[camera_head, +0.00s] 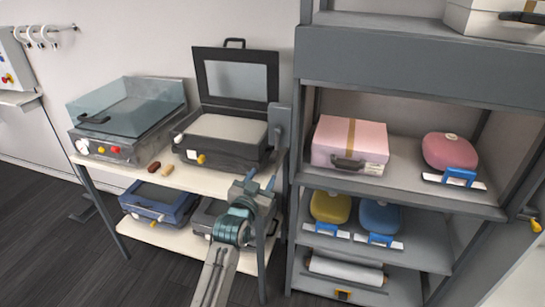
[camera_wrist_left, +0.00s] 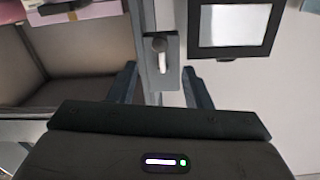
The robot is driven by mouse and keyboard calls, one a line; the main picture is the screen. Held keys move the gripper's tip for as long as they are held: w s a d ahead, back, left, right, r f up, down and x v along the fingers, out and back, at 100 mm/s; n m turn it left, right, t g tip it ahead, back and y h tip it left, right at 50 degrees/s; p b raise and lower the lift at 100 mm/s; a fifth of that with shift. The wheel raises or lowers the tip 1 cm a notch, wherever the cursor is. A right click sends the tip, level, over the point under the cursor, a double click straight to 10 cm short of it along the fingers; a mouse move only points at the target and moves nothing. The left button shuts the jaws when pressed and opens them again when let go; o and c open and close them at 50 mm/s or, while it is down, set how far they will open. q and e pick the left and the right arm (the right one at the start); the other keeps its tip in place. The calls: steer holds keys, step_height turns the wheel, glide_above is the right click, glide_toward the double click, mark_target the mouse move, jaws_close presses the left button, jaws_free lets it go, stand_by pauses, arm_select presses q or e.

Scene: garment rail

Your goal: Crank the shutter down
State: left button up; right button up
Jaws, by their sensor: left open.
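A grey shutter panel or housing (camera_head: 420,65) spans the top of the shelf unit, and the compartments below it are open. A grey plate (camera_head: 280,122) sits on the unit's left post. In the left wrist view a grey plate (camera_wrist_left: 172,72) carries a dark round knob and a pale handle (camera_wrist_left: 162,63); it appears to be the same plate. My left gripper (camera_head: 262,181) is open and empty, below and in front of that plate. In the left wrist view its fingers (camera_wrist_left: 160,82) stand either side of the handle, apart from it. My right gripper is not in view.
Left of the unit a table (camera_head: 177,180) bears an open black case (camera_head: 222,140) and a clear-lidded box (camera_head: 127,110). A pink case (camera_head: 349,143) and several bags stand on the shelves. A small yellow-ended fitting (camera_head: 533,224) protrudes from the unit's right side.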

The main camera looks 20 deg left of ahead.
mark_target(271, 161)
arm_select(q)
steer(key=w+p, duration=0.3)
steer(key=w, duration=0.5)
steer(key=shift+w+d, duration=0.1)
steer(key=shift+w, duration=0.15)
steer(key=shift+w+f, duration=0.15)
steer(key=shift+w, duration=0.8)
jaws_close()
